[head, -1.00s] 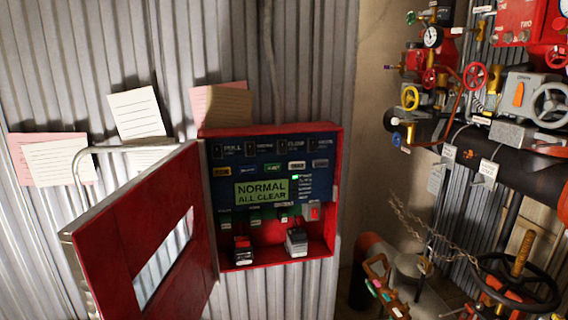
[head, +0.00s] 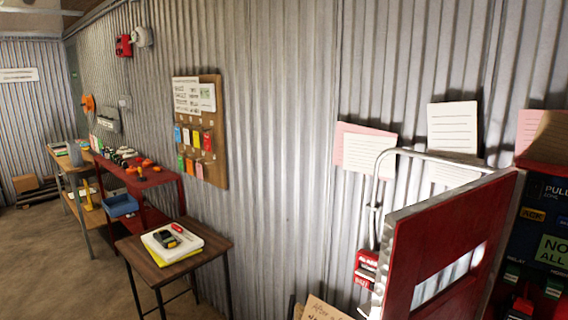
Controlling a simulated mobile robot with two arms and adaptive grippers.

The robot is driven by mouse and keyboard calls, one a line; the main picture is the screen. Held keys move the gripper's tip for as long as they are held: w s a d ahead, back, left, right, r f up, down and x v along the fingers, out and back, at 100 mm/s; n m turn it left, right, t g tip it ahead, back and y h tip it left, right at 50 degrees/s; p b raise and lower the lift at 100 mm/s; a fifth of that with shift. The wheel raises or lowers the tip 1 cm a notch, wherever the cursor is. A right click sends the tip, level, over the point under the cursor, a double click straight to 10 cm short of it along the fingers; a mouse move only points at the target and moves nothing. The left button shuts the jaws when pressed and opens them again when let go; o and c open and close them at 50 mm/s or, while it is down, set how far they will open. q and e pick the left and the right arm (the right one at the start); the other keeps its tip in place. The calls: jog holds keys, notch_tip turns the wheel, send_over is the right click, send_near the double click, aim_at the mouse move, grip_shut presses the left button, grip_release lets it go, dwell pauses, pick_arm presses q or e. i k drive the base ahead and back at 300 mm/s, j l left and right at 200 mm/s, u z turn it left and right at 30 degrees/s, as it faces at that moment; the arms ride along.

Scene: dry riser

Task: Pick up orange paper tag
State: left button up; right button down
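A brown board (head: 221,160) hangs on the corrugated wall left of centre. It holds papers at the top and two rows of small coloured tags below. An orange tag (head: 189,166) appears in the lower row, between a green tag (head: 180,162) and a pinkish one (head: 199,170). The upper row includes a blue tag (head: 178,133) and a red tag (head: 208,141). The tags are small, so exact colours and material are hard to tell. Neither of my grippers is in view.
A small wooden table (head: 142,257) with papers and a yellow-black device stands below the board. A red shelf (head: 155,181) with tools and a workbench lie farther left. An open red panel door (head: 412,240) juts out at right. Brown floor (head: 60,280) is clear at left.

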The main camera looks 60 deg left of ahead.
aim_at(189, 162)
jog(key=u, duration=2.45)
jog(key=j+u, duration=0.2)
jog(key=u, duration=0.2)
jog(key=j+u, duration=0.25)
jog(key=u, duration=0.15)
jog(key=i+j+u, duration=0.5)
jog(key=j, duration=0.45)
jog(key=i+j+u, duration=0.5)
jog(key=i+j, duration=0.15)
jog(key=i, duration=0.2)
jog(key=i+z, duration=0.25)
jog(key=i, duration=0.3)
jog(key=i+z, duration=0.25)
jog(key=i, duration=0.3)
jog(key=i+j+z, duration=0.25)
jog(key=i, duration=0.3)
jog(key=i+l+z, duration=0.2)
jog(key=i+z, duration=0.65)
jog(key=i+j+z, duration=0.1)
jog(key=i+z, duration=0.35)
jog(key=i, duration=0.15)
jog(key=i+j+z, duration=0.25)
jog(key=i+z, duration=0.2)
